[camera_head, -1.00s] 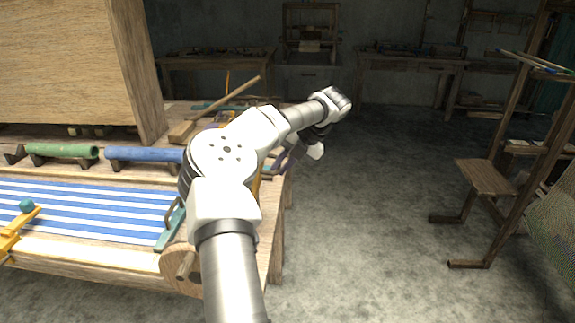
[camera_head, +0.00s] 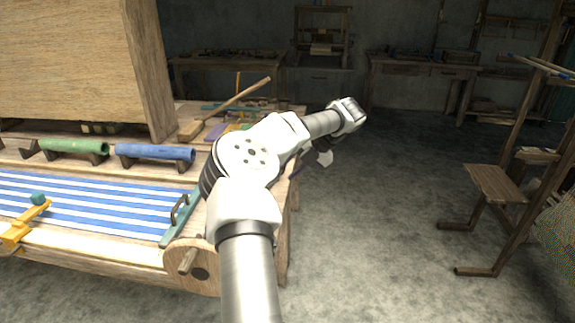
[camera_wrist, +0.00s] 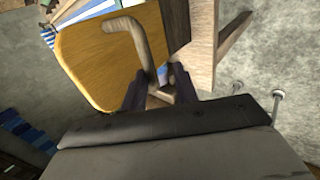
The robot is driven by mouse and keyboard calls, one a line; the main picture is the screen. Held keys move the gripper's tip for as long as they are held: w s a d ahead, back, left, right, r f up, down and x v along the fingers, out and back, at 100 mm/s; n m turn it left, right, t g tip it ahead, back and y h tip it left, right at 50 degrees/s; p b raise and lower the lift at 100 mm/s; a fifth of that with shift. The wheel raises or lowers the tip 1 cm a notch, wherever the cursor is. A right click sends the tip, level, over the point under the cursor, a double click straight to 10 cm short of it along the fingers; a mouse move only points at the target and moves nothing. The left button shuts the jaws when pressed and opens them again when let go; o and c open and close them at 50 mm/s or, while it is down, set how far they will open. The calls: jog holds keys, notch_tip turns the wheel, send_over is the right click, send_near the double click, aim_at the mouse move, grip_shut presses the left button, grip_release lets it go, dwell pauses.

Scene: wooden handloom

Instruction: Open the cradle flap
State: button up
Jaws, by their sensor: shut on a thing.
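In the wrist view, a yellow-brown wooden panel (camera_wrist: 92,62) with rounded corners fills the upper left; it looks like the cradle flap. A bent, pale brown handle (camera_wrist: 142,45) stands out in front of it. My gripper (camera_wrist: 160,90) is shut on the lower part of this handle, with its dark fingers on either side. The lower end of the handle is partly hidden between the fingers. In the head view, my arm reaches past the right end of the loom, and it hides my gripper and the panel.
The loom carries blue and white striped cloth (camera_head: 95,206), a green roll (camera_head: 75,147) and a blue roll (camera_head: 155,152). A large wooden box (camera_head: 75,60) rises at the left. A wooden stand (camera_head: 495,183) is at the right. Open floor (camera_head: 375,220) lies between.

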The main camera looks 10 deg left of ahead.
jog(key=shift+o, duration=1.4)
jog(key=shift+d+f, duration=0.35)
jog(key=shift+f, duration=0.05)
jog(key=shift+r, duration=0.1)
jog(key=shift+w+a+r, duration=0.1)
jog(key=shift+a, duration=0.05)
jog(key=shift+r, duration=0.1)
jog(key=b+v, duration=0.2)
jog(key=v, duration=1.1)
jog(key=shift+r, duration=0.3)
